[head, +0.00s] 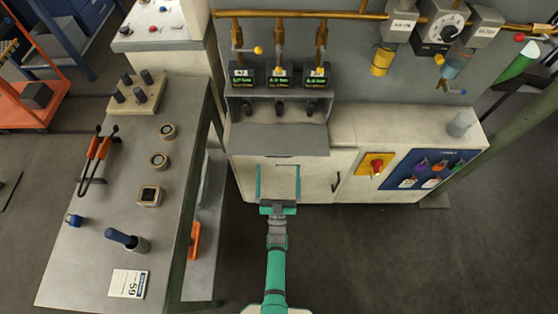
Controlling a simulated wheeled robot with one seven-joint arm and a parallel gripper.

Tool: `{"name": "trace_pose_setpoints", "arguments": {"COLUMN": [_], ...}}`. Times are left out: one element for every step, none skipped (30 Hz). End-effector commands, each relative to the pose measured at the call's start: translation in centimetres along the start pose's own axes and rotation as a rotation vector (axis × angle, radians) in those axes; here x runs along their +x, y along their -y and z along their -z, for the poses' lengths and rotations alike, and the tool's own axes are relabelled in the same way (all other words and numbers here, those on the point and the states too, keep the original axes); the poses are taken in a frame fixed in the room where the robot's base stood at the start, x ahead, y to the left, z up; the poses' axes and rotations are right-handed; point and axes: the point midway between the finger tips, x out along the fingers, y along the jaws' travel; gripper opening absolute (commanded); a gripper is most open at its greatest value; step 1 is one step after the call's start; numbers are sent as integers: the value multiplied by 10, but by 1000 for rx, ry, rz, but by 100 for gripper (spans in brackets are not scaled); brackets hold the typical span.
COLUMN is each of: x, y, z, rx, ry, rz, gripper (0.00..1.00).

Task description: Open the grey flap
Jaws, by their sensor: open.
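The grey flap (278,140) is a wide, plain sheet on the front of the furnace cabinet. It slopes outward below a grey recess with several dark knobs (280,107). I cannot tell from this view how far its edge stands off the cabinet. My gripper (278,168) has green fingers spread wide, with nothing between them. It is just below the flap's lower edge in the picture, in front of the pale cabinet face. I cannot tell if the fingertips touch anything.
A grey bench (110,205) stands at left with orange-handled tongs (95,152) and a peg block (136,93). Right of my gripper are a black door handle (336,182), a red knob on a yellow plate (376,166) and a blue panel (428,170). Floor is clear at lower right.

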Motion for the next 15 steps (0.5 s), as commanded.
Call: {"name": "trace_pose_setpoints", "arguments": {"x": [-10,-15,-21,-25,-29,-34,-36,-39,-41,-42,-44,-45,-45,-45,-46], "y": [0,0,0,0,0,0,0,0,0,0,0,0,0,0,0], "z": [-1,-1,-1,-1,-1,-1,-1,-1,-1,0,0,0,0,0,0], "rx": [0,0,-1,-1,-1,-1,-1,-1,-1,-1,-1,0,0,0,0], "ry": [3,3,3,3,3,3,3,3,2,1,1,1,1,1,1], "rz": [-1,-1,-1,-1,-1,-1,-1,0,0,0,0,0,0,1,1], "gripper": [100,100,100,100,100,100,100,100,100,100,100,100,100,100,100]}}
